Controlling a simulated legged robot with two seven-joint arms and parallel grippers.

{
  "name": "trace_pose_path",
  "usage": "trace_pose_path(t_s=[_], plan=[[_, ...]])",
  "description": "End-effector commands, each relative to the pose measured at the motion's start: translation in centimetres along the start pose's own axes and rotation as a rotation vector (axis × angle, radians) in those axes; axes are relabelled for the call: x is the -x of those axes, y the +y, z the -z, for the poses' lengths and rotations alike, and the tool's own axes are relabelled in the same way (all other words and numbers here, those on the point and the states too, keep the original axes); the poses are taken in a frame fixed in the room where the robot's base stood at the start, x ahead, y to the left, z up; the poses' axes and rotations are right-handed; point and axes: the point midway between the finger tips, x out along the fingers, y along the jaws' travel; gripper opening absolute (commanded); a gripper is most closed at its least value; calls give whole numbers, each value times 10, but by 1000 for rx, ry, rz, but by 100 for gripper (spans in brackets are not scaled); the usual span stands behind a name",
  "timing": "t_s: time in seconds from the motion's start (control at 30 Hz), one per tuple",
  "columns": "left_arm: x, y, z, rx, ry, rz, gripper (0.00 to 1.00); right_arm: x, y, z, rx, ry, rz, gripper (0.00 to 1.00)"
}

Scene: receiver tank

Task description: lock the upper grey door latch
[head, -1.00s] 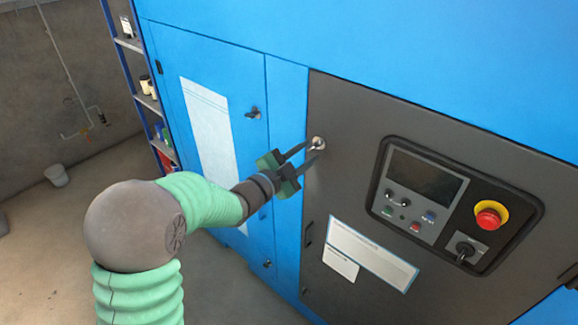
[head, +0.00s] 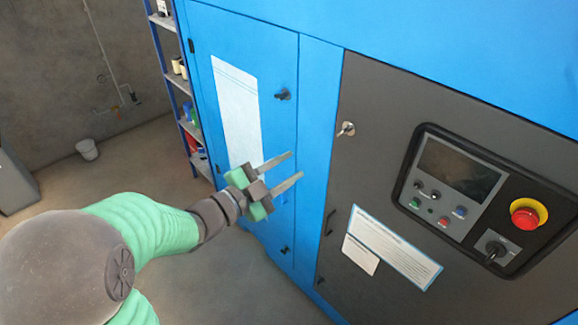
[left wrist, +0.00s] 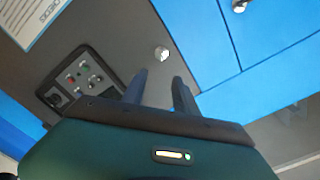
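The upper grey door latch (head: 346,129) is a small silver piece near the upper left edge of the dark grey door (head: 385,108). It also shows in the left wrist view (left wrist: 162,53), just beyond the fingertips. Its exact turn angle is too small to tell. My left gripper (head: 296,164) is open and empty, with its two fingers apart. In the head view it is left of and below the latch, not touching it. In the left wrist view the fingers (left wrist: 159,76) point towards the latch with a gap. My right gripper is not in view.
A shelf (head: 172,78) stands at left. Open floor lies left of the cabinet.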

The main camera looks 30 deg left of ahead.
Motion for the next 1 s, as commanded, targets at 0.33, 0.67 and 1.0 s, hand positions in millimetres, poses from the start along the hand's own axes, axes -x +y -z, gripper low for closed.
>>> trace_pose_path(t_s=[0.33, 0.67, 1.0], plan=[[-2, -2, -10, 1117, -84, -52, 52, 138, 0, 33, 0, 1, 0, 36], [-6, -4, -1, 1770, 10, -1, 52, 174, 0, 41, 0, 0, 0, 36], [-84, -4, 2, 1764, 7, -3, 52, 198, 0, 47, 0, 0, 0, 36]])
